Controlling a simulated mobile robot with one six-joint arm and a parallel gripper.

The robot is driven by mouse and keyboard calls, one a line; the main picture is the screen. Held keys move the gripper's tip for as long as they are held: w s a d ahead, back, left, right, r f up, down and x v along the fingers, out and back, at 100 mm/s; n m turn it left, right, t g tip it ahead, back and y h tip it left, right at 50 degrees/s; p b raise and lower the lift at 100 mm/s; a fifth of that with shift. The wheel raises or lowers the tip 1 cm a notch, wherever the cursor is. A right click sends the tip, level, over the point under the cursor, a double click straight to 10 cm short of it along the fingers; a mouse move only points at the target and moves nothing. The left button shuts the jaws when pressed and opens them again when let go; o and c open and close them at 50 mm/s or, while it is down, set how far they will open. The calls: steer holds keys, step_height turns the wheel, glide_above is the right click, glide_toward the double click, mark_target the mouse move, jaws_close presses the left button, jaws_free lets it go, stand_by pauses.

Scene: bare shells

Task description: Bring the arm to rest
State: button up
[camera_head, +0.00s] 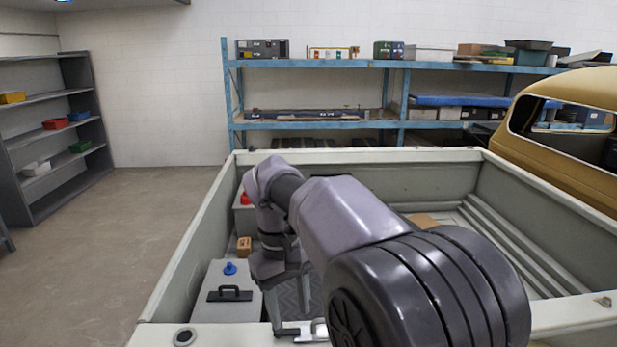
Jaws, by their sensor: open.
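My arm reaches out from the lower right over a pale grey pickup bed (350,156) and bends down at its far end. My gripper (292,316) points down inside the bed, with its two fingers apart. No object shows between the fingers. A silvery metal piece (312,330) shows just below the fingertips; I cannot tell whether they touch it. The arm's thick near joint hides much of the bed's right and near part.
Left of my gripper stands a grey box (213,310) with a black handle (229,293) and a blue knob (230,268). A small brown block (244,247) lies behind it. Blue shelving (310,125) lines the back wall; a grey shelf (60,130) stands left. Open floor (130,220) lies between.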

steer(key=s+d+f+m+t+y+b, duration=0.1)
steer(key=s+d+f+m+t+b, duration=0.2)
steer(key=s+f+b, duration=0.7)
steer(key=s+d+f+m+t+y+b, duration=0.2)
steer(key=s+d+f+m+t+b, duration=0.1)
steer(key=s+d+f+m+b, duration=0.5)
steer(key=s+d+f+b, duration=0.2)
steer(key=s+f+b, duration=0.1)
steer(key=s, duration=0.1)
steer(key=shift+d+t, duration=0.4)
steer(key=shift+f+b, duration=0.1)
steer(key=shift+b, duration=0.2)
